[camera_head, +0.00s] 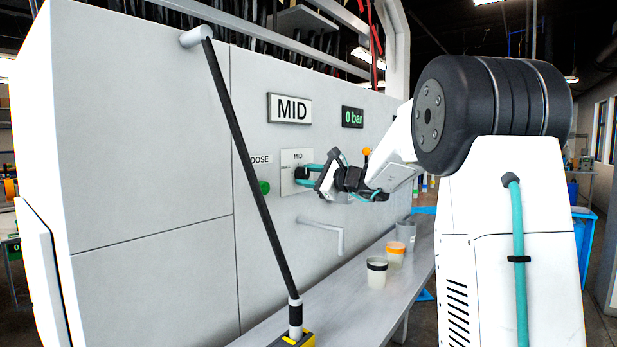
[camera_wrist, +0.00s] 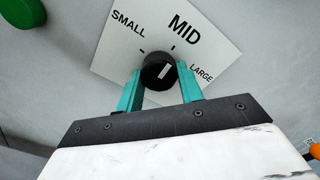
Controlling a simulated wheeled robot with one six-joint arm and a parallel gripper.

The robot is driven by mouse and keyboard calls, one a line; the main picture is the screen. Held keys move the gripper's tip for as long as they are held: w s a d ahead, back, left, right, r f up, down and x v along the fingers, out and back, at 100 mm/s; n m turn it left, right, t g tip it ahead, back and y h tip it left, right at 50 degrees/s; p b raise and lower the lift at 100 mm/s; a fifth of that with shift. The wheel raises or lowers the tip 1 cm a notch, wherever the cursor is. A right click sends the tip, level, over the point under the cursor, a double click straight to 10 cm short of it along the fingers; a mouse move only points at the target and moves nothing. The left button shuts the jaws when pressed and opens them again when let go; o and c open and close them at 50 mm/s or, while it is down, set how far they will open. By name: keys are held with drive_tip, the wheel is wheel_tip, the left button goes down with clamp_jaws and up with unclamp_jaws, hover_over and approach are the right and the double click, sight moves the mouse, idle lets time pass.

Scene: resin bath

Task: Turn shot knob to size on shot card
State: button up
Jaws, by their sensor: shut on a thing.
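The shot knob (camera_wrist: 154,80) is round and black with a white pointer line, set on a white dial plate (camera_wrist: 110,52) marked SMALL, MID and LARGE. The pointer line slants up and right, roughly toward the MID tick. In the head view the plate (camera_head: 291,158) is on the white cabinet front, and the knob is mostly hidden by my gripper. The shot card (camera_head: 290,108) above the plate reads MID. My gripper (camera_head: 304,174) is shut on the knob, with one teal finger on each side in the wrist view (camera_wrist: 160,86).
A green button (camera_head: 264,187) is left of the plate; a 0 bar display (camera_head: 352,118) is above right. A black pole (camera_head: 240,150) slants across the cabinet front. A spout (camera_head: 325,226) sticks out below. Cups (camera_head: 377,274) stand on the grey bench (camera_head: 345,315).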

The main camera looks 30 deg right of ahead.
drive_tip(key=shift+f, duration=0.1)
idle(0.3)
drive_tip(key=o, duration=1)
drive_tip(key=shift+s, duration=0.1)
drive_tip(key=v, duration=0.7)
drive_tip(key=shift+s+d, duration=0.15)
drive_tip(key=shift+s, duration=0.15)
